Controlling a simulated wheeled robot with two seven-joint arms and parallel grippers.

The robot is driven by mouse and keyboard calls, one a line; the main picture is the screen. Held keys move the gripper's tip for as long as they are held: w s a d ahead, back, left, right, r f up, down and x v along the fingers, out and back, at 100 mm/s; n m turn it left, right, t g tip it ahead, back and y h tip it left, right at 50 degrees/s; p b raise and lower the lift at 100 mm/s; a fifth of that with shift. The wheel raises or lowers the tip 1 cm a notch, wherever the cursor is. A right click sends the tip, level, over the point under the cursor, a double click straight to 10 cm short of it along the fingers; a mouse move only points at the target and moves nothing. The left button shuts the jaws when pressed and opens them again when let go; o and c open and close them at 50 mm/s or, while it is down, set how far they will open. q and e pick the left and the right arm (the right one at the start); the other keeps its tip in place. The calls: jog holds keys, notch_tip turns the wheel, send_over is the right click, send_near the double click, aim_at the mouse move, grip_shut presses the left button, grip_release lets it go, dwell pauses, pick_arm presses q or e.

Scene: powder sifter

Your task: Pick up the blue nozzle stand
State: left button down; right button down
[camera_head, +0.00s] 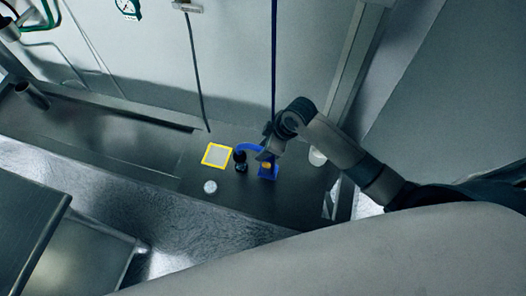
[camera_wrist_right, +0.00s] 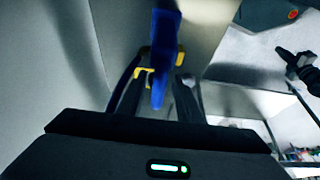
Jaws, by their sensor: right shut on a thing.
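The blue nozzle stand (camera_head: 269,174) is on the dark counter, with a square blue base and a yellow spot on it. A curved blue tube (camera_head: 250,147) reaches left from it to a small black item (camera_head: 240,163). My right gripper (camera_head: 267,152) comes in from the right, right above the base, and hides part of the stand. In the right wrist view, a blue upright part (camera_wrist_right: 163,55) runs between the two fingers of my right gripper (camera_wrist_right: 157,92), with a yellow bit beside it. The fingers are shut on it. My left gripper is not in view.
A yellow-framed square sieve (camera_head: 217,155) lies left of the stand, with a small round white item (camera_head: 210,187) in front. A white cup (camera_head: 317,157) stands to the right, near my arm. A thin blue line (camera_head: 274,60) runs upward by the wall. The counter's left part is a sunken basin.

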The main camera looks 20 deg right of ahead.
jog(key=s+d+r+b, duration=0.1)
jog(key=d+r+b, duration=0.1)
jog(key=d, duration=0.3)
jog(key=d+r+b, duration=0.2)
jog(key=d+r, duration=0.2)
jog(key=d, duration=0.2)
jog(key=shift+s+d+r, duration=0.2)
jog(key=shift+s+r, duration=0.15)
jog(key=shift+r, duration=0.05)
jog(key=shift+w+b, duration=0.1)
jog(key=shift+b, duration=0.2)
jog(key=w+a+r+m+t+h+b, duration=0.1)
jog(key=w+a+r+m+h+b, duration=0.1)
jog(key=w+a+r+m+b, duration=0.1)
jog(key=w+a+r+m+t+h+b, duration=0.1)
jog(key=w+a+r+m+b, duration=0.2)
jog(key=r+m+b, duration=0.3)
jog(key=shift+w+r+m+h, duration=0.4)
jog(key=shift+r+m, duration=0.7)
jog(key=shift+r, duration=0.05)
jog(key=shift+s+d, duration=0.1)
jog(key=shift+d, duration=0.1)
